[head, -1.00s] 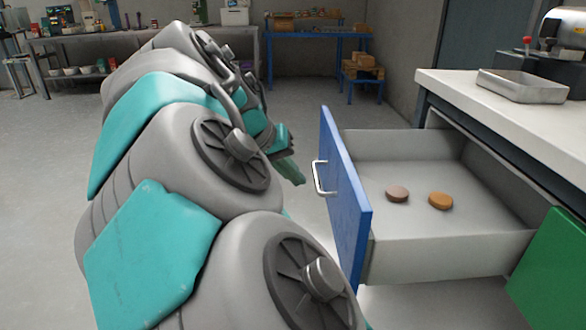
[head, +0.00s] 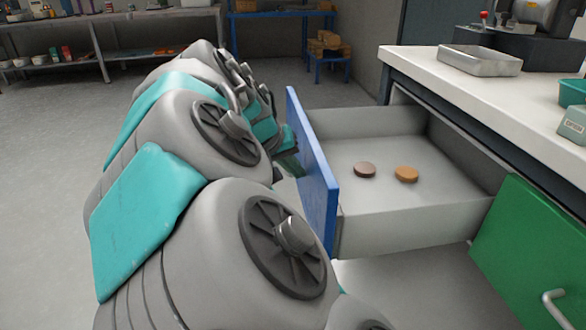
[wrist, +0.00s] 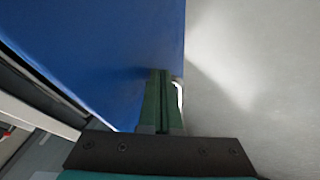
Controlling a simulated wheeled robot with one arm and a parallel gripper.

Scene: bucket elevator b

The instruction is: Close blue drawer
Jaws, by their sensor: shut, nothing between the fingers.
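The blue drawer is pulled open, and its blue front panel (head: 314,172) faces my arm. Two round discs, one brown (head: 364,170) and one orange (head: 406,174), lie inside it. My gripper (head: 294,163) is at the outer face of the blue front, partly hidden by my arm. In the wrist view the fingers (wrist: 161,72) are shut and empty, with the tips over the blue panel (wrist: 110,50). I cannot tell if they touch it. A bit of the pale handle (wrist: 179,98) shows just right of the fingers; the handle is hidden in the head view.
A green panel with a handle (head: 525,245) stands at the lower right, below the white counter (head: 425,75). A metal tray (head: 480,60) sits on the counter. A blue workbench (head: 282,14) stands at the back. The floor to the left is clear.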

